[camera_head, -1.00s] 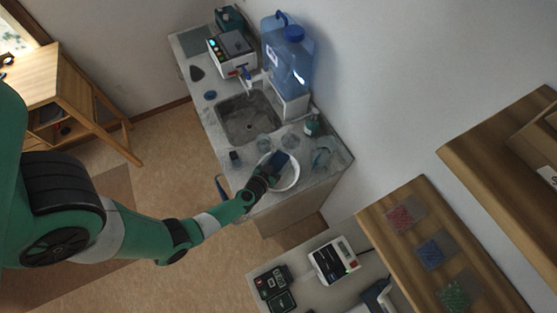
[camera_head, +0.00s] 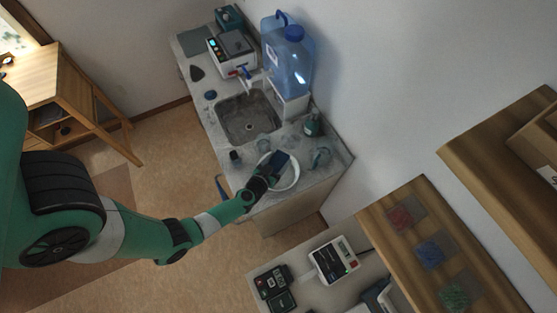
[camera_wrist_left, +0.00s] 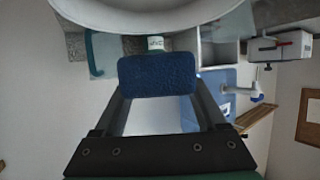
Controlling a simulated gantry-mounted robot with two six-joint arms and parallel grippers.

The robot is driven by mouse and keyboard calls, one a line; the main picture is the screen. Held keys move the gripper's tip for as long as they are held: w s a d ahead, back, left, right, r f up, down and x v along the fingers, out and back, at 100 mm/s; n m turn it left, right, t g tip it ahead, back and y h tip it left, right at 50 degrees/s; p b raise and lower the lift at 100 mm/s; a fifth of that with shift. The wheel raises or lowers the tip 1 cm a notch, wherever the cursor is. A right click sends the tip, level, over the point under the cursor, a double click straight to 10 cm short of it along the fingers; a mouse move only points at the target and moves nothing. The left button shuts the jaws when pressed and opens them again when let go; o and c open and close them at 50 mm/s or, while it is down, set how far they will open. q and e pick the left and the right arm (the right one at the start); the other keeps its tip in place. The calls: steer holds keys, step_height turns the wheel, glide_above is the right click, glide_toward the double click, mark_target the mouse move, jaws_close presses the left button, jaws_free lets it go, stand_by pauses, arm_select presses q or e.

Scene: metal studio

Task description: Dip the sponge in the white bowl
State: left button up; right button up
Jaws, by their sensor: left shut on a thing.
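The dark blue sponge (camera_head: 281,160) is over the white bowl (camera_head: 293,182) near the front of the counter. My left gripper (camera_head: 271,171) is shut on the sponge, with its arm reaching in from the left. In the left wrist view the sponge (camera_wrist_left: 158,75) sits between the two dark fingers, and the rim of the white bowl (camera_wrist_left: 150,22) fills the top of the picture. I cannot tell whether the sponge touches the bowl's inside. The gripper hides part of the bowl. My right gripper is not in view.
The stone counter (camera_head: 232,166) also holds a sink (camera_head: 247,118), clear glassware (camera_head: 320,158), a green-labelled bottle (camera_head: 312,126) and a large blue water jug (camera_head: 288,60). A white device (camera_head: 232,52) stands at the back. A wooden shelf (camera_head: 395,190) is at the right.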

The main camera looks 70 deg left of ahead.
arm_select(q)
steer(key=shift+r+p, duration=0.45)
steer(key=shift+r, duration=1.6)
